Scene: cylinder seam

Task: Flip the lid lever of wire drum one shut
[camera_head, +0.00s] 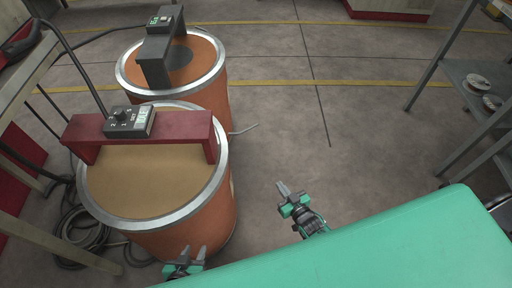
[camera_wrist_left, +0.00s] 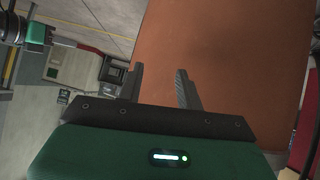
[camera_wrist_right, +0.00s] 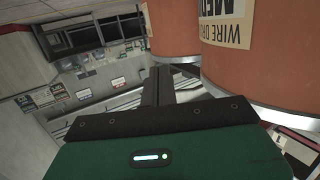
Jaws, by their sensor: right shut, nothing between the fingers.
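Two orange drums with metal rims stand at the left in the head view. The near drum (camera_head: 150,185) has a red bridge (camera_head: 185,127) with a dial box across its top. The far drum (camera_head: 205,62) has a dark grey bridge. A thin pale rod (camera_head: 243,129) sticks out between them on the right; I cannot tell if it is a lid lever. My left gripper (camera_head: 186,255) is open and empty at the near drum's front; orange drum wall (camera_wrist_left: 225,55) fills much of its wrist view. My right gripper (camera_head: 284,188) is shut and empty, right of the near drum, apart from it.
A drum label (camera_wrist_right: 226,22) reading "WIRE DR..." shows upside down in the right wrist view. A grey shelf (camera_head: 470,85) stands at the right. Dark cables (camera_head: 82,225) lie coiled left of the near drum. The middle floor is clear.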

